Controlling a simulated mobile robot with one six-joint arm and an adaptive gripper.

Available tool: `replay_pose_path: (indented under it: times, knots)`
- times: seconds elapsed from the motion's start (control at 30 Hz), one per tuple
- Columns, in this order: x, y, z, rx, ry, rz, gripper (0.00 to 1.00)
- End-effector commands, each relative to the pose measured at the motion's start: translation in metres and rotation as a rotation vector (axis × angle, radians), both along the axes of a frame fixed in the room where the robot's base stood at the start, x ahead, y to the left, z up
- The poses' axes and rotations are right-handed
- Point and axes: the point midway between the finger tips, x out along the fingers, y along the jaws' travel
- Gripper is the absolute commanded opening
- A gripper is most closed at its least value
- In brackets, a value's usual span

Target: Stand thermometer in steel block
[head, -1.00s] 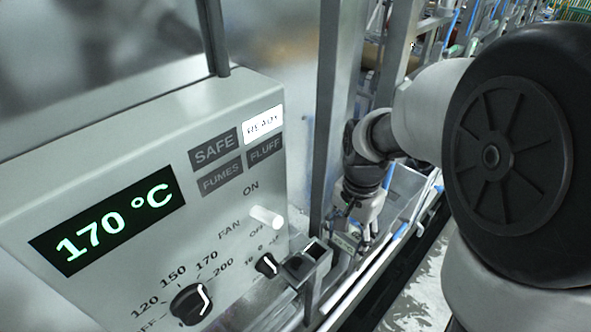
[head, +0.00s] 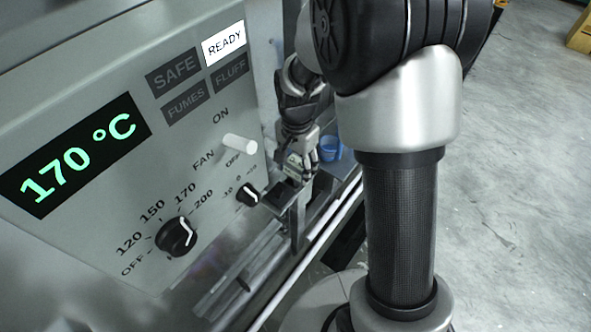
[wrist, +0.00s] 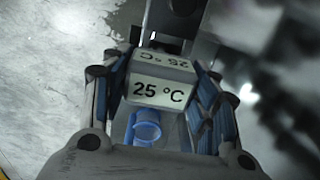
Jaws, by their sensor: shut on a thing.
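My gripper (head: 303,165) is shut on the thermometer, whose boxy head (wrist: 160,92) reads 25 °C between the two fingers in the wrist view. In the head view a small part of the thermometer (head: 293,163) shows at the fingertips. What looks like the steel block (head: 279,201) sits beside the oven panel's lower right corner, just below and left of my gripper. The thermometer's lower end is hidden, so I cannot tell whether it touches or enters the block.
The oven control panel (head: 90,235) fills the left, showing 170 °C with READY lit. A blue cup (head: 330,148) stands behind my gripper and also shows in the wrist view (wrist: 146,128). Metal rails (head: 318,232) run below. Open floor lies to the right.

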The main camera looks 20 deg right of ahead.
Motion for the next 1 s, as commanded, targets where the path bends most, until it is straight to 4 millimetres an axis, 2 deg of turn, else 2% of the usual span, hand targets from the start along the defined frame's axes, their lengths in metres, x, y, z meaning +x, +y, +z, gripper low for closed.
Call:
replay_pose_path:
  times: [0.03,0.13,0.57,0.6,0.87,1.0]
  knots:
    - [-0.001,0.0,-0.011,0.0,0.004,0.0,0.05]
    - [0.001,0.001,-0.022,0.0,0.001,0.001,0.05]
    - [0.004,0.002,-0.029,0.0,-0.001,0.0,0.05]
    - [0.003,0.002,-0.029,0.0,0.0,0.0,0.56]
    - [0.003,0.002,-0.028,0.0,0.0,0.0,0.73]
    - [0.003,0.002,-0.028,0.0,0.0,0.0,0.75]
